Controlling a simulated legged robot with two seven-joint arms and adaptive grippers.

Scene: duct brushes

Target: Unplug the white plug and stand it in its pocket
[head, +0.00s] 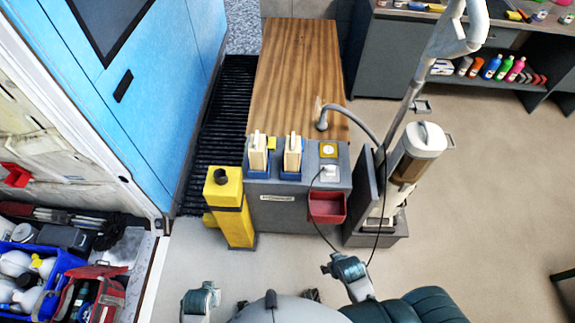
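The white plug (329,171) sits on the sloping top of a grey cabinet, seemingly in a socket there. A thin black cord runs from it and loops down in front. Just below it, an open red pocket (327,207) is fixed to the cabinet front; nothing clearly shows inside it. My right gripper end (345,268) is low in front of the cabinet, below the pocket and apart from it. My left gripper end (200,300) is at the bottom left, far from the plug. Finger openings are too small to tell; neither visibly holds anything.
A yellow square post (229,208) stands left of the cabinet. Two cream brush blocks in blue holders (290,172) and a yellow socket plate (328,149) share its top. A vacuum (408,165) with a grey hose stands close on the right. Open floor (480,210) lies further right.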

